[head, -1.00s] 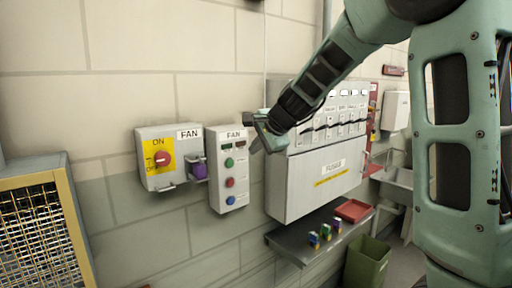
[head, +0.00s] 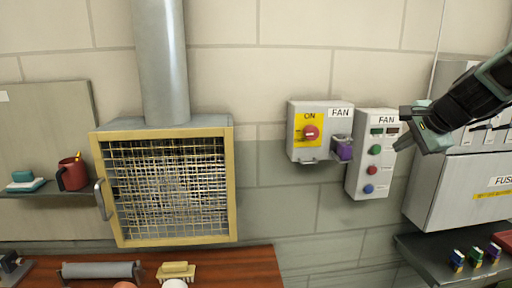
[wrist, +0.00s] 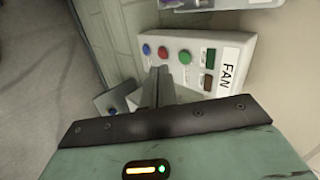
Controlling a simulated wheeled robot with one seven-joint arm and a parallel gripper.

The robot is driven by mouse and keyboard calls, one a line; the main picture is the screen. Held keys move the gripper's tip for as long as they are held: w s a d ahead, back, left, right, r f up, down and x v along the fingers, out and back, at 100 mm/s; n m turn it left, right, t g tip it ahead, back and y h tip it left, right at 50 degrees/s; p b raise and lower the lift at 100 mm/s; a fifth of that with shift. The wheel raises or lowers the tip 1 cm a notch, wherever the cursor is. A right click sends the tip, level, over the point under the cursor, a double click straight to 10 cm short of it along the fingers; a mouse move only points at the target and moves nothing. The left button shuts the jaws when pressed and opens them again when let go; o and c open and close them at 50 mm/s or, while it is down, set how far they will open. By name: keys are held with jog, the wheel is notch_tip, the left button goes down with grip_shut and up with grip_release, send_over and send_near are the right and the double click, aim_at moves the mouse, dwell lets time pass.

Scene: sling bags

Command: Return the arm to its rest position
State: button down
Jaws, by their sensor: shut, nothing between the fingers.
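My gripper (head: 408,128) is at the right of the head view, held out in front of the wall. It is shut with nothing in it. In the head view it overlaps the right edge of the fan button box (head: 370,154), a pale box with green, red and blue buttons. In the wrist view the shut fingers (wrist: 160,85) point toward the same box (wrist: 222,50), its buttons and FAN label showing beyond them. I cannot tell whether the fingertips touch it; the gap is unclear. Most of my arm is outside the head view.
Left of the button box is a fan switch box (head: 320,132) with a red knob and a purple padlock. A wire-mesh cabinet (head: 230,190) stands left of centre above a wooden bench (head: 225,262). The fuse box (head: 440,190) and a grey shelf (head: 425,252) are at the right.

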jog(key=s+a+f+n+g+y+b, duration=0.1)
jog(key=s+a+f+n+g, duration=0.1)
jog(key=s+a+f+n, duration=0.45)
jog(key=s+a+f+n+g+y+b, duration=0.15)
jog(key=s+a, duration=0.25)
jog(key=a, duration=0.5)
jog(key=s+a+f+n+g+b, duration=0.2)
jog(key=s+a+f+n, duration=0.3)
jog(key=a, duration=0.2)
jog(key=s+a+f+n+g+h+b, duration=0.1)
jog(key=s+f+n, duration=0.3)
jog(key=s, duration=0.4)
jog(key=s+a+f+n+g+h+b, duration=0.1)
jog(key=s+a+f+n+g+h, duration=0.1)
jog(key=s+f+n, duration=0.2)
jog(key=s+n, duration=0.3)
jog(key=s, duration=0.2)
jog(key=shift+s+a+f, duration=0.3)
jog(key=c, duration=2.1)
grip_release()
jog(key=shift+g, duration=0.25)
jog(key=shift+c, duration=0.2)
